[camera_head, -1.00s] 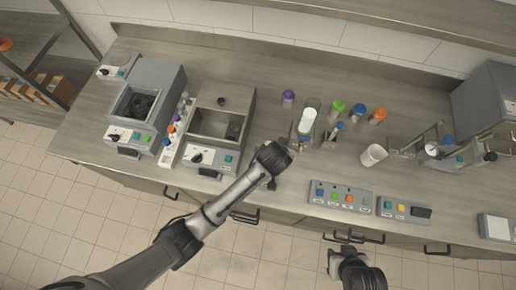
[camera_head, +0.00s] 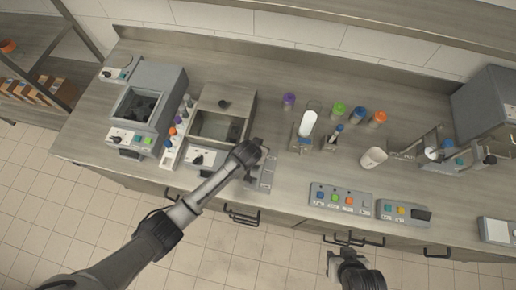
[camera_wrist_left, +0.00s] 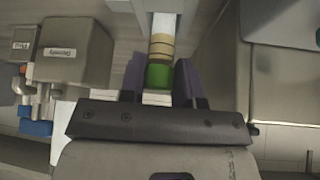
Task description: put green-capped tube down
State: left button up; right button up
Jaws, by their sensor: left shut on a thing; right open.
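The green-capped tube shows in the left wrist view with its green cap (camera_wrist_left: 158,76) between the purple fingers of my left gripper (camera_wrist_left: 160,70), which is shut on it. Tan bands and a pale body run from the cap to the top edge, towards a white frame (camera_wrist_left: 135,5). I cannot tell whether the tube touches the frame. In the head view my left gripper (camera_head: 254,160) is over the counter, right of the lidded bath; the tube cannot be made out there. My right gripper (camera_head: 337,264) is open and empty, in front of the counter's front edge.
The lidded bath (camera_head: 222,127), a narrow tube rack (camera_head: 170,152) and another bath (camera_head: 148,92) stand on the left. A grey box (camera_wrist_left: 75,52) shows in the wrist view.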

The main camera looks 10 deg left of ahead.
pick_arm(q)
jog(key=shift+f, duration=0.25)
jog(key=shift+f, duration=0.2)
jog(key=o, duration=0.9)
jog(key=shift+r, duration=0.1)
